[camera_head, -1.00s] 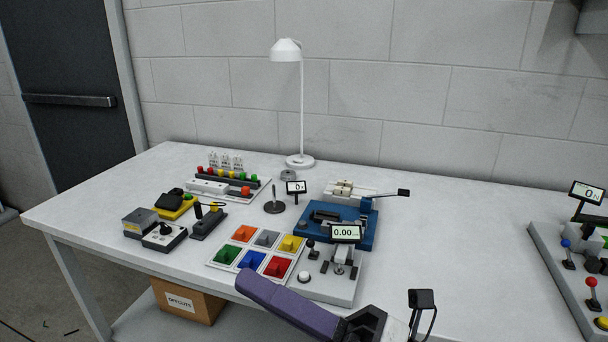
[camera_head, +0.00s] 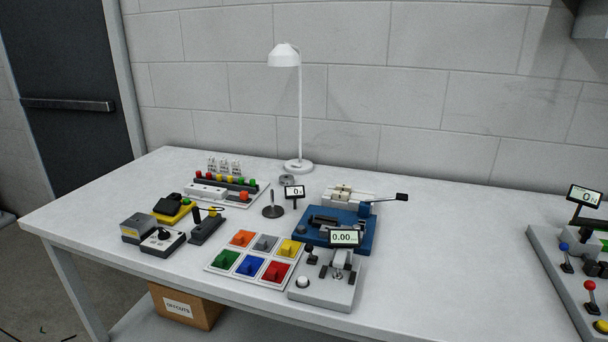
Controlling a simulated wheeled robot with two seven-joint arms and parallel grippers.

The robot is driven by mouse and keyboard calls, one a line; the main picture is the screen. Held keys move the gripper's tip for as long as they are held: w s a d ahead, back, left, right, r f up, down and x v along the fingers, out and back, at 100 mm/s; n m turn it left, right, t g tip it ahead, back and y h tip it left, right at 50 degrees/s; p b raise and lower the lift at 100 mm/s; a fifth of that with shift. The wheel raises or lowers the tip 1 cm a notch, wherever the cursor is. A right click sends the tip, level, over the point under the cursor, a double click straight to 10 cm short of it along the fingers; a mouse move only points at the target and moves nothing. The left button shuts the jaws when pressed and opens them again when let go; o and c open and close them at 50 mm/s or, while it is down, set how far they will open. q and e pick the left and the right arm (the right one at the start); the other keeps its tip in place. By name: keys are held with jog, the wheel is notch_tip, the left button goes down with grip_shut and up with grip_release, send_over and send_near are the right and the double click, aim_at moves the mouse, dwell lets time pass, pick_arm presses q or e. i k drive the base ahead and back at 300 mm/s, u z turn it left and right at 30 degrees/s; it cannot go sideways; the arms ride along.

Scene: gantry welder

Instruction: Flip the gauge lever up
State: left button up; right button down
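The grey gauge unit (camera_head: 325,290) stands near the front edge of the table, with a small display (camera_head: 344,237) reading 0.00. A white round knob (camera_head: 303,282) sits at its left, and small dark levers (camera_head: 323,271) and a light-coloured block stand on its top. I cannot tell which small part is the gauge lever or how it is set. Behind it is a blue fixture (camera_head: 366,240) with a dark clamp. Neither of my grippers shows in this view.
A white lamp (camera_head: 299,165) stands behind. A lever with a black handle (camera_head: 401,197) sticks out to the right. A control panel (camera_head: 560,262) is at the far right. The table right of the gauge is clear.

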aim_at(309, 248)
jog(key=u, duration=0.55)
jog(key=k, duration=1.3)
jog(key=u, duration=1.15)
jog(key=i, duration=1.1)
jog(key=z, duration=0.75)
jog(key=i, duration=0.5)
jog(key=z, duration=0.5)
